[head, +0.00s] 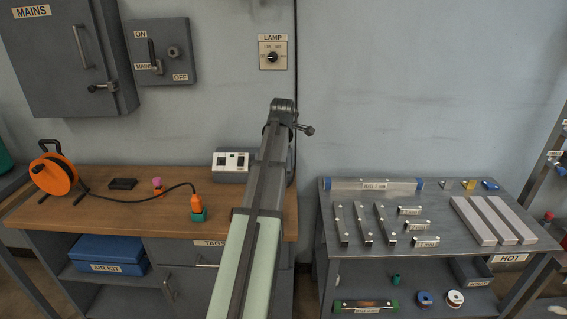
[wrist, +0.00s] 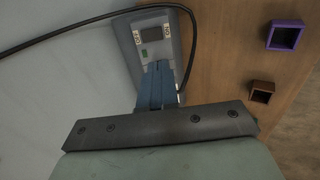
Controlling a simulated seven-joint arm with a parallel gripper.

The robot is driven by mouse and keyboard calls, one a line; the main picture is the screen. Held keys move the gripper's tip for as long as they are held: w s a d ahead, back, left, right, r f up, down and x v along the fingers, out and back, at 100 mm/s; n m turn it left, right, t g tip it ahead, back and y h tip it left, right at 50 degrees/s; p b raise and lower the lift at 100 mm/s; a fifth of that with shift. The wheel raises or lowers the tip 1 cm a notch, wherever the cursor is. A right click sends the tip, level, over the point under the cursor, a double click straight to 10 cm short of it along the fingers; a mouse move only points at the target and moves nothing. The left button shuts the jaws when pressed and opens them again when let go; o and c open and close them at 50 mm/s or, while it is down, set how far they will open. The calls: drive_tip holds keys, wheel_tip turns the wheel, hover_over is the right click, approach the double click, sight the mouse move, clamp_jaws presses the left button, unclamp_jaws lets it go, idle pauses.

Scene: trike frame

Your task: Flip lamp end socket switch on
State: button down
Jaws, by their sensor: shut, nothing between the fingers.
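A grey socket box (head: 231,163) with a pale face and two dark square parts stands at the back of the wooden bench, left of my arm. In the wrist view the socket box (wrist: 126,40) shows a dark switch, a small green mark and labels at either side of the switch. I cannot tell the switch's position. My gripper (wrist: 158,68) has blue fingers that are shut and empty. They overlap the lower part of the box face; whether they touch it I cannot tell. In the head view my arm hides the gripper.
A black cable (wrist: 193,45) loops around the box in the wrist view. A purple open holder (wrist: 285,36) and a brown one (wrist: 262,91) are to the right. An orange plug (head: 197,197) and cable reel (head: 55,172) are on the bench. The LAMP switch (head: 273,56) is on the wall.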

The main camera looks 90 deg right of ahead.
drive_tip(key=shift+d+f, duration=0.1)
drive_tip(key=x, duration=1.3)
drive_tip(key=shift+d+f, duration=0.2)
drive_tip(key=shift+f, duration=0.1)
drive_tip(key=shift+f, duration=0.25)
drive_tip(key=shift+d+r, duration=0.1)
drive_tip(key=shift+r, duration=0.1)
drive_tip(key=shift+r, duration=0.6)
drive_tip(key=shift+r, duration=0.1)
